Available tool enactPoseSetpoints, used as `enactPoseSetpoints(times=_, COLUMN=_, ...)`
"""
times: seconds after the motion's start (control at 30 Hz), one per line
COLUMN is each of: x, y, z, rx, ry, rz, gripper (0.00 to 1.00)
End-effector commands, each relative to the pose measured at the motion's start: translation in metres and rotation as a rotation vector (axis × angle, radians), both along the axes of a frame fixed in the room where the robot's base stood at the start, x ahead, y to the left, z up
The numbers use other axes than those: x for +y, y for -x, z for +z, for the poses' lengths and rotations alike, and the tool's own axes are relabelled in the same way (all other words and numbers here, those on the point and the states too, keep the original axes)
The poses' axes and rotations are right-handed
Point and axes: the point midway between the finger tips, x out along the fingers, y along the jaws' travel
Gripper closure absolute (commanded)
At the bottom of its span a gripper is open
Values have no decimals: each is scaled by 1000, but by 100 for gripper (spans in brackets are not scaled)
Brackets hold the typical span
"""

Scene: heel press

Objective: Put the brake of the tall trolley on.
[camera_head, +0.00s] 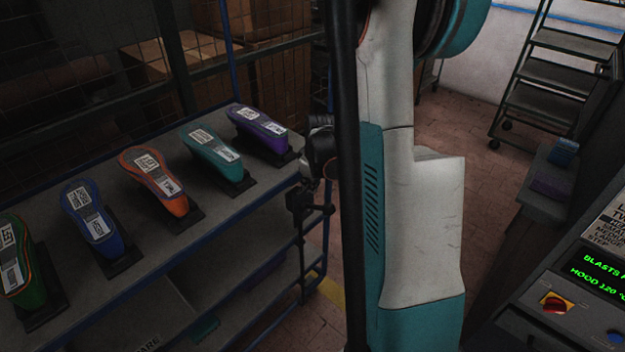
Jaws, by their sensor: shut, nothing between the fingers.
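A tall shelved trolley with blue posts, seemingly the tall trolley, stands at the left; its grey upper shelf (205,222) carries a row of shoe lasts. I cannot make out its brake; its wheels are not visible. My arm crosses the middle of the view and hides part of the trolley's right side. My gripper (312,208), small, dark and partly hidden, appears beside the trolley's right end, just beyond the shelf edge. It is shut and empty. Whether it touches the trolley I cannot tell.
Green, blue, orange (158,180), teal and purple shoes stand on the shelf. A stepped stand on castors (545,85) is at the back right. A control panel (585,305) with a green display and red knob is at the lower right. Brick floor (470,130) shows between.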

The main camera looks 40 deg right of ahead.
Motion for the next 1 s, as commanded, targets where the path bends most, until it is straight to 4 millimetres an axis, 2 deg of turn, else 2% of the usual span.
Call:
enactPoseSetpoints(times=0.03, x=-1, y=-4, z=-13, rx=0, ry=0, rz=0, gripper=100)
enactPoseSetpoints(times=0.1, x=-3, y=-7, z=-25, rx=0, ry=0, rz=0, gripper=100)
enactPoseSetpoints(times=0.33, x=-10, y=7, z=-49, rx=0, ry=0, rz=-1, gripper=100)
enactPoseSetpoints(times=0.8, x=-12, y=12, z=-55, rx=0, ry=0, rz=0, gripper=100)
enactPoseSetpoints(times=1.0, x=-12, y=6, z=-57, rx=-15, ry=-1, rz=0, gripper=100)
